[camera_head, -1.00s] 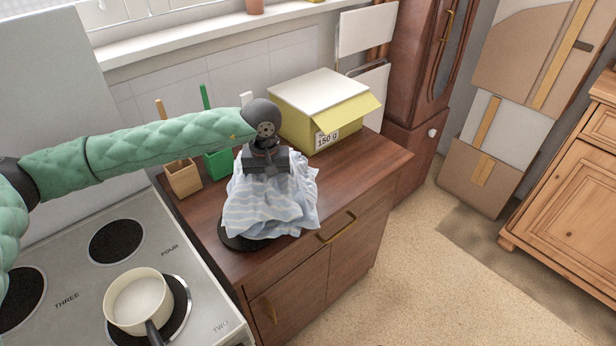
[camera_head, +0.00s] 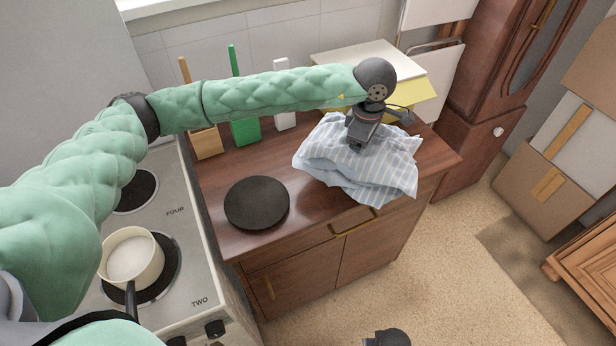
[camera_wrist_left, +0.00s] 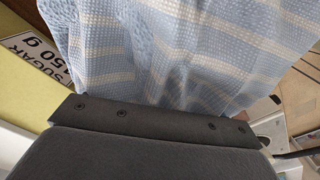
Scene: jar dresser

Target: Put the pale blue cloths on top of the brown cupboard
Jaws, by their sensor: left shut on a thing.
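A pale blue and white striped cloth bundle (camera_head: 335,170) hangs from my left gripper (camera_head: 362,138) over the right part of the brown cupboard (camera_head: 225,225). The left gripper is shut on the cloth from above. The bundle's lower edge reaches past the cupboard's front edge in the head view; I cannot tell whether it touches the top. In the left wrist view the cloth (camera_wrist_left: 180,50) fills the middle, and the fingertips are hidden. A dark part of what seems my right gripper (camera_head: 388,338) shows at the bottom edge; its fingers are not clear.
A round black disc (camera_head: 257,203) lies on the cupboard top. Wooden (camera_head: 206,142), green (camera_head: 245,131) and white (camera_head: 285,120) holders stand at the back. The yellow box (camera_head: 425,95) is behind the cloth. The stove (camera_head: 190,240) with a pot (camera_head: 131,258) adjoins on the left.

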